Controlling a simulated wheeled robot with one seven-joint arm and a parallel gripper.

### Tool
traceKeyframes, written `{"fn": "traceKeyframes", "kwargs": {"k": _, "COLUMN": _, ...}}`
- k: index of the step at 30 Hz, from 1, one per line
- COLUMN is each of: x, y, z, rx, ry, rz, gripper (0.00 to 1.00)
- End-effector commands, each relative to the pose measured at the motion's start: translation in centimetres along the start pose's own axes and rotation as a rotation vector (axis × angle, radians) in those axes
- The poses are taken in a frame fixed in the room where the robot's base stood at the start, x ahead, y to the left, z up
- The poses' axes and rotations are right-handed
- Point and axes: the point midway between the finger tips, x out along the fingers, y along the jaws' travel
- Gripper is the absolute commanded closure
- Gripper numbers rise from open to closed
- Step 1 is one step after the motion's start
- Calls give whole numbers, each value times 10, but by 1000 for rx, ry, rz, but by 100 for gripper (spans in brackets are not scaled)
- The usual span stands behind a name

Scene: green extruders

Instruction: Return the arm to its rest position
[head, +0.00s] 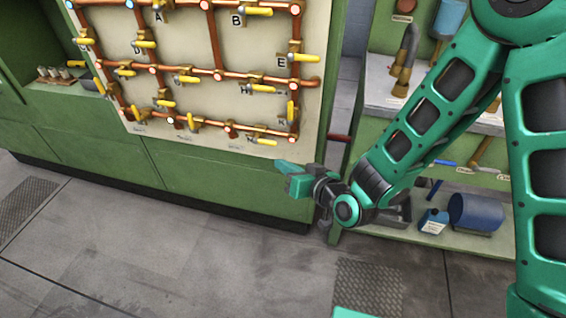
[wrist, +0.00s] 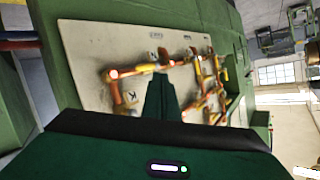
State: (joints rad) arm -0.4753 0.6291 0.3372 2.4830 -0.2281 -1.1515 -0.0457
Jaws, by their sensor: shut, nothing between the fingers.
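My gripper (head: 292,178) is at the end of my green arm, in front of the lower right of the green cabinet in the head view. Its fingers are together and hold nothing. The arm reaches in from the right, bent down at the elbow. In the wrist view the shut fingers (wrist: 160,97) point toward the valve panel (wrist: 90,45), which appears tilted. The gripper looks apart from the panel and its valves.
The cream panel (head: 185,55) carries copper pipes with several yellow-handled valves and lettered labels. The grey floor (head: 180,255) in front is clear.

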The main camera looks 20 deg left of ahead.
Motion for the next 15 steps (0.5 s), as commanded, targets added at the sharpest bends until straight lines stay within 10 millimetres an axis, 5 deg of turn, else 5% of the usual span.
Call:
{"fn": "traceKeyframes", "kwargs": {"k": 11, "x": -1, "y": 3, "z": -1, "rx": -2, "ry": -2, "rz": 5, "gripper": 100}}
{"fn": "traceKeyframes", "kwargs": {"k": 15, "x": -9, "y": 26, "z": -13, "rx": -30, "ry": -37, "rz": 47, "gripper": 100}}
